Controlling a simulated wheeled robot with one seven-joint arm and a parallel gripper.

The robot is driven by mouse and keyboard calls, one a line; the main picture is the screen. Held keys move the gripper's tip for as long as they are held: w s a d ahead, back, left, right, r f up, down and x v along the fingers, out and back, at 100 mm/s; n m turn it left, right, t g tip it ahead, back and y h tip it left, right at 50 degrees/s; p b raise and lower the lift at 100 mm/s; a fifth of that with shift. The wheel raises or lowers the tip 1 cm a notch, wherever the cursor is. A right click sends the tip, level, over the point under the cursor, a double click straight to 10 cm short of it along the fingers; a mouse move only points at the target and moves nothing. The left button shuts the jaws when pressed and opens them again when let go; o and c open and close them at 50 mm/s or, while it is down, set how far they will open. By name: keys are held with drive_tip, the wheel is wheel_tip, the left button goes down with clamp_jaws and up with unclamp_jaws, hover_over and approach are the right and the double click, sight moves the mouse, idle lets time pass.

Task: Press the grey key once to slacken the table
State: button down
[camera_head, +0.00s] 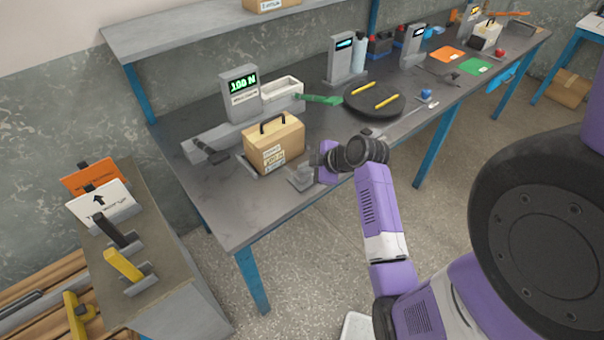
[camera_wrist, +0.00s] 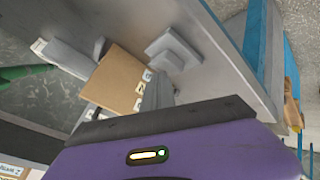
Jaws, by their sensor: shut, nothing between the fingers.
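The grey key (camera_head: 299,180) is a small stepped grey block near the front edge of the workbench, just right of a cardboard box. It also shows in the wrist view (camera_wrist: 172,50), ahead of my fingertips. My gripper (camera_head: 312,165) is over the bench edge by the key and the box. In the wrist view my fingers (camera_wrist: 158,90) are together and empty, close to the key and the box. I cannot tell whether they touch the key. A round dark turntable (camera_head: 362,107) with two yellow bars lies farther right on the bench.
The cardboard box (camera_head: 276,143) with a black handle stands close beside my gripper. Behind it is a grey post with a green display (camera_head: 240,88). A green-handled item (camera_head: 318,99) lies near the turntable. The bench's front left corner (camera_head: 235,220) is bare.

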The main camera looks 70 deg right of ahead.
sight(305, 175)
drive_tip(key=shift+f+b, duration=0.45)
drive_tip(key=shift+f, duration=0.2)
idle(0.4)
drive_tip(key=shift+r, duration=0.1)
drive_tip(key=shift+r+p, duration=1.1)
drive_tip(key=shift+r, duration=0.15)
drive_tip(key=shift+r, duration=0.15)
wheel_tip(305, 175, up, 5)
drive_tip(key=p, duration=0.4)
idle(0.7)
